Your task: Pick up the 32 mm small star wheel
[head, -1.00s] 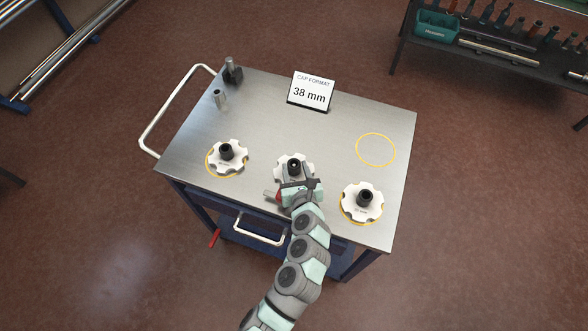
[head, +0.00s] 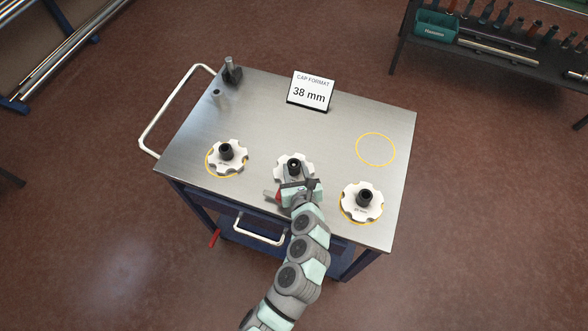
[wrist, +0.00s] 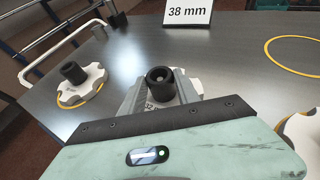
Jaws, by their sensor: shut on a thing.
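The middle white star wheel (head: 283,171) with a black hub sits at the middle of the cart top. In the wrist view its black hub (wrist: 161,78) stands between my fingers, and part of a printed "32" shows on it. My gripper (head: 295,172) is shut on this star wheel from the front side. The fingers also show in the wrist view (wrist: 158,95). My gripper hides much of the wheel's front, so I cannot tell whether it is clear of the surface.
Similar star wheels stand in yellow rings at left (head: 226,160) and right (head: 361,205). An empty yellow ring (head: 376,134) lies at the back right. A "38 mm" sign (head: 311,91) stands at the back. Small metal parts (head: 231,72) are at the back left corner.

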